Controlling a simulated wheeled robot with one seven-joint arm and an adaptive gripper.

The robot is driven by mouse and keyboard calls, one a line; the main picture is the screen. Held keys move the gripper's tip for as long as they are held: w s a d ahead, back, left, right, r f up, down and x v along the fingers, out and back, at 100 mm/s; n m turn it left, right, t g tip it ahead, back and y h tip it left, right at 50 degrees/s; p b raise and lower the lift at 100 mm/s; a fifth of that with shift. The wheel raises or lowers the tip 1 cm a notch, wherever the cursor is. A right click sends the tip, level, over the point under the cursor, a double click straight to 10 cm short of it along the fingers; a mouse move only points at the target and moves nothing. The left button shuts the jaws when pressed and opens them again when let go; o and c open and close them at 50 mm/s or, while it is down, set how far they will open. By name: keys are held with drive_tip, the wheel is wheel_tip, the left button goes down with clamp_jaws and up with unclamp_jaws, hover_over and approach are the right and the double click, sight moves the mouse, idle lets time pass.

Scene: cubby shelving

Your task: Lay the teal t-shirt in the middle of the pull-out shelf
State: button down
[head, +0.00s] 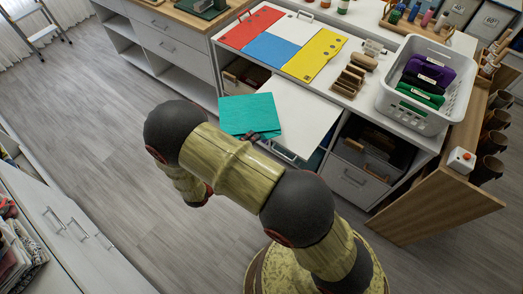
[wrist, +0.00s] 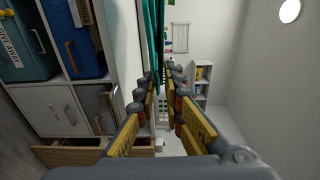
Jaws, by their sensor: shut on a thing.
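The teal t-shirt (head: 248,112) is a flat folded square in the head view. My gripper (head: 258,136) is shut on its near edge. In the wrist view the t-shirt (wrist: 155,35) shows edge-on as a thin teal strip between the fingers of my gripper (wrist: 165,80). The white pull-out shelf (head: 302,112) is drawn out below the counter, and its visible top is bare. The t-shirt overlaps the shelf's left side in the picture, with much of it left of the shelf. I cannot tell whether they touch.
The counter above holds a red, blue and yellow folding board (head: 284,41), wooden brushes (head: 350,79) and a white basket (head: 425,86) of folded dark clothes. Cubbies with grey bins (head: 357,180) lie below. A wooden panel (head: 440,205) stands at right. Open floor (head: 90,115) lies left.

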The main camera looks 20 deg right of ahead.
drive_tip(key=d+f+b, duration=0.2)
drive_tip(key=d+f, duration=0.1)
drive_tip(key=f, duration=0.4)
drive_tip(key=shift+s+b, duration=0.3)
drive_tip(key=shift+s, duration=0.05)
drive_tip(key=shift+d, duration=0.1)
drive_tip(key=c, duration=1.9)
unclamp_jaws()
drive_tip(key=shift+f, duration=0.1)
